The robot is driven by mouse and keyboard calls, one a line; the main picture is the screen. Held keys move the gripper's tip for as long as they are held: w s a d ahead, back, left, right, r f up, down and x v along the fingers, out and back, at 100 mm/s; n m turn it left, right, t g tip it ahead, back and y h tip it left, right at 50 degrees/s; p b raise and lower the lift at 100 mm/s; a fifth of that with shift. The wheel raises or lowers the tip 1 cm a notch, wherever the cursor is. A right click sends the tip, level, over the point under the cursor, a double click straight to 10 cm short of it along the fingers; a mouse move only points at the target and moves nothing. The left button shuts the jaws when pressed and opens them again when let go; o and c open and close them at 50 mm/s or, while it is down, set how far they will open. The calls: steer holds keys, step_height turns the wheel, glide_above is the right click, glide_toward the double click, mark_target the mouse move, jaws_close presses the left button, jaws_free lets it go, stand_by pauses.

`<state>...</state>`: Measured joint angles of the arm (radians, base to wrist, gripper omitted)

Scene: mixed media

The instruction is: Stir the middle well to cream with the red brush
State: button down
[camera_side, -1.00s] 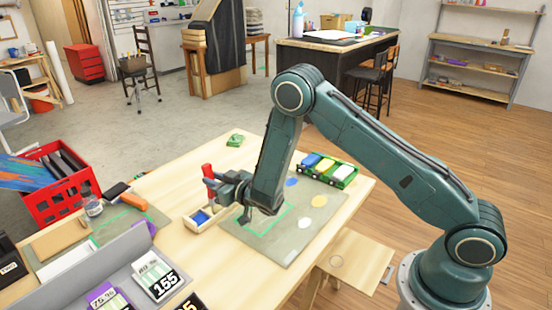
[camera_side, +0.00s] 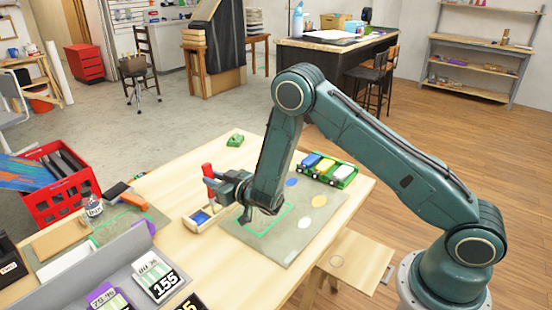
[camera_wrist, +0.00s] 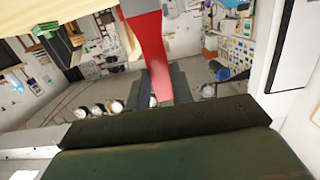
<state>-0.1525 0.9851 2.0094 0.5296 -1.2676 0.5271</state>
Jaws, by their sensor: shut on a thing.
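The red brush (camera_side: 208,172) stands roughly upright in the side view, its red handle rising above my gripper (camera_side: 214,184). My gripper is shut on it. The red handle also shows close up in the wrist view (camera_wrist: 149,45), at the jaws (camera_wrist: 160,85). Below it is a small light wooden tray (camera_side: 189,222) with blue inside. The brush's lower end is over or in this tray; I cannot tell whether it touches. The separate wells and any cream colour in the tray are too small to make out.
A grey-green mat (camera_side: 290,245) with a green outline and blue and cream ovals lies right of the tray. Behind it stands a green rack (camera_side: 345,182) with blue, yellow and white items. A green object (camera_side: 235,140) lies at the table's back.

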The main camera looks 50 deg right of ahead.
steer(key=shift+w+f, duration=0.1)
steer(key=shift+w, duration=0.05)
steer(key=shift+w, duration=1.25)
stand_by(0.5)
steer(key=shift+s, duration=1.4)
